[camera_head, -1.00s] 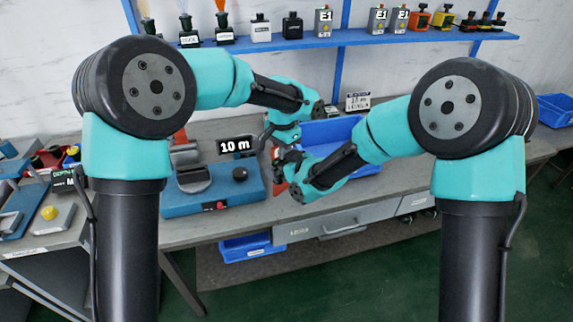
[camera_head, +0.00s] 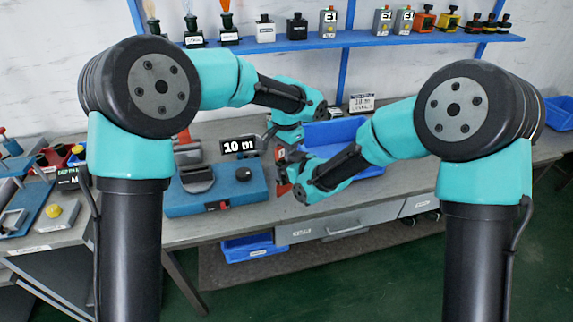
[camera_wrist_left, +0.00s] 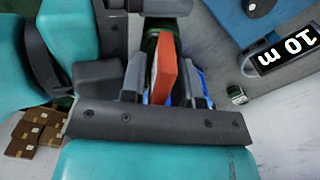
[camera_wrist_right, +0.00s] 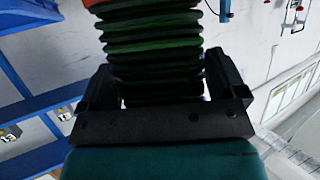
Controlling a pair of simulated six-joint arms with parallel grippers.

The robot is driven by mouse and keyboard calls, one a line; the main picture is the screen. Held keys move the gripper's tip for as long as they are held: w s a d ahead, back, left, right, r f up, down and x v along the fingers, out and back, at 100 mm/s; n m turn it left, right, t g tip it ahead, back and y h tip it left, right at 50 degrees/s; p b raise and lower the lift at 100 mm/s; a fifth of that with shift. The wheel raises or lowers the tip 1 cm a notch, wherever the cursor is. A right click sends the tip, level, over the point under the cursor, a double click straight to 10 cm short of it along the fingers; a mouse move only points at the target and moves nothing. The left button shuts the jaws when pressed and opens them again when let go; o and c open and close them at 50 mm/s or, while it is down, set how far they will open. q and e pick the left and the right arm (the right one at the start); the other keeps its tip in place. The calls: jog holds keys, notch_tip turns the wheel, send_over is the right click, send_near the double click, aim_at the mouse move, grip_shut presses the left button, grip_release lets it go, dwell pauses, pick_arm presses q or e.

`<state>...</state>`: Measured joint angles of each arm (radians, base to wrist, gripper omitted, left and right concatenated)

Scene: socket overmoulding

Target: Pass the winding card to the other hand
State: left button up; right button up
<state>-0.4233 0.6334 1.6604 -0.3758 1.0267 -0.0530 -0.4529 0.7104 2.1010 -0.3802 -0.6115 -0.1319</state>
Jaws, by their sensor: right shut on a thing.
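The winding card shows in the right wrist view (camera_wrist_right: 155,50) as a flat body wrapped in dark and green cord, with an orange end at the top edge. My right gripper (camera_wrist_right: 158,90) is shut on it. In the left wrist view the card's orange end (camera_wrist_left: 163,68) stands between the two fingers of my left gripper (camera_wrist_left: 165,85). Those fingers are apart, with a gap showing beside the card. In the head view my left gripper (camera_head: 272,138) and right gripper (camera_head: 288,168) meet above the bench, and the card is mostly hidden.
A blue machine (camera_head: 217,193) with a "10 m" display (camera_head: 239,146) stands left of the grippers. A blue bin (camera_head: 330,135) is behind them. A blue shelf (camera_head: 350,40) with bottles and boxes runs along the wall. Trays with parts are at far left.

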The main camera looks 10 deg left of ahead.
pick_arm(q)
jog(key=shift+s+d, duration=0.15)
notch_tip(320, 180, up, 12)
jog(key=shift+r, duration=0.1)
dwell(0.6)
jog(key=s+a+f+n+h, duration=0.1)
jog(key=s+a+f+n, duration=0.2)
jog(key=s+f, duration=0.6)
jog(key=s+a+f+n+h, duration=0.1)
jog(key=s+a+f+n, duration=0.2)
jog(key=f, duration=1.9)
jog(key=s+a+f+n+h, duration=0.1)
jog(key=s+a+f+n, duration=0.2)
jog(key=s+a+f, duration=0.6)
jog(key=shift+s+f+n+t+h, duration=0.4)
jog(key=shift+s+f, duration=2.45)
jog(key=shift+f, duration=0.95)
jog(key=shift+a, duration=0.1)
